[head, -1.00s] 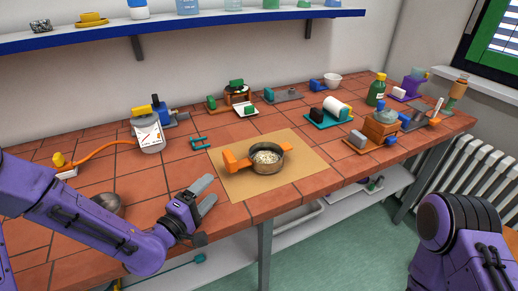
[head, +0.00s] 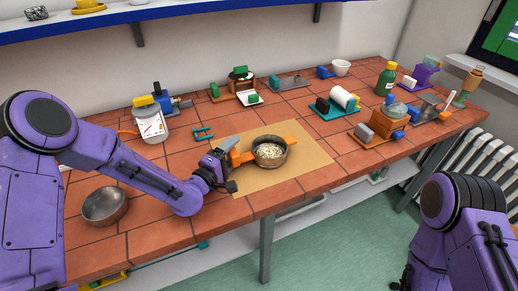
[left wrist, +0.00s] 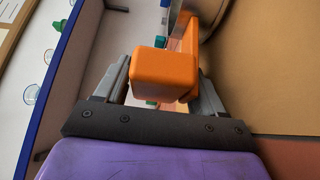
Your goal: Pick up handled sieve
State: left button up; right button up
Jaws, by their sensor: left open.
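The handled sieve (head: 270,153) is a round metal bowl with an orange handle, and it holds pale grainy contents. It sits on a tan mat (head: 308,165) on the tiled bench. Its orange handle (left wrist: 168,72) points left, toward my left gripper. My left gripper (head: 230,152) is at the handle's end. The sieve's bowl is mostly out of the wrist view. My right gripper is out of view; only my right arm shows.
An empty metal bowl (head: 105,206) stands at the bench's left front. A white jar (head: 150,120) and a small teal stand (head: 203,134) are behind my left arm. An orange-brown grinder-like block (head: 380,124) stands to the right. The mat's right part is clear.

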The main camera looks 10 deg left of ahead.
pick_arm(q)
jog(key=shift+w+d, duration=0.2)
jog(key=shift+w, duration=0.1)
jog(key=c, duration=1)
